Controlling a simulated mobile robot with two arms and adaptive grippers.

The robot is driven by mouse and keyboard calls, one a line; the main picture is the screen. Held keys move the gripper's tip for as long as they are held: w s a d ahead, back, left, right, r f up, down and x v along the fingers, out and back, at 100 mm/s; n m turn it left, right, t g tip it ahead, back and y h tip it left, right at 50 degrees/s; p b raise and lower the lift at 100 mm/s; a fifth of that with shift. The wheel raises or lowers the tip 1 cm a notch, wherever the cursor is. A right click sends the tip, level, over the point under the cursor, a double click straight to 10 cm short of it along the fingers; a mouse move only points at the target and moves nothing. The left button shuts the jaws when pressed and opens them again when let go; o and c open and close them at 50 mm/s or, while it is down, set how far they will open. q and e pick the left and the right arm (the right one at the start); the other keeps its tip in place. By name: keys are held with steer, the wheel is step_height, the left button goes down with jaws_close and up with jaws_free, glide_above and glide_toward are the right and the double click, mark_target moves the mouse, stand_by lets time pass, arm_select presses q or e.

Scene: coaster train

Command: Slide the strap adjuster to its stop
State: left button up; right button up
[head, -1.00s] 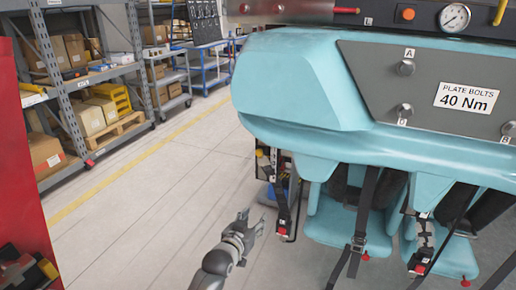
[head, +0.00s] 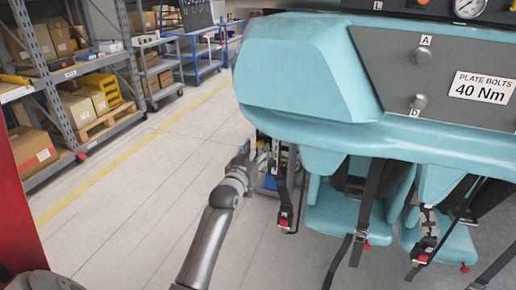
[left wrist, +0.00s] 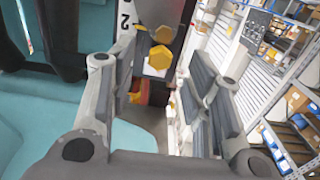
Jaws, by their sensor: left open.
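Several black straps hang at the teal coaster car's seats in the head view. The leftmost strap (head: 281,178) ends in a red-buttoned buckle (head: 286,214). The middle strap (head: 369,195) carries a small metal slider (head: 360,236). I cannot tell which piece is the strap adjuster. My left gripper (head: 256,153) is open, just left of the leftmost strap, near the car's lower edge. In the left wrist view the open jaws (left wrist: 170,95) hold nothing. Yellow hexagonal heads (left wrist: 159,56) and a label with a 2 (left wrist: 125,18) show beyond them. My right gripper is out of view.
The teal car body (head: 300,75) overhangs the seats (head: 335,220), above and right of my left gripper. Shelves with boxes (head: 35,145) stand at the left. A red panel (head: 22,200) is at the near left. The floor (head: 140,190) between is clear.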

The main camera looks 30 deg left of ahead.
mark_target(261, 146)
arm_select(q)
steer(key=shift+x, duration=1.25)
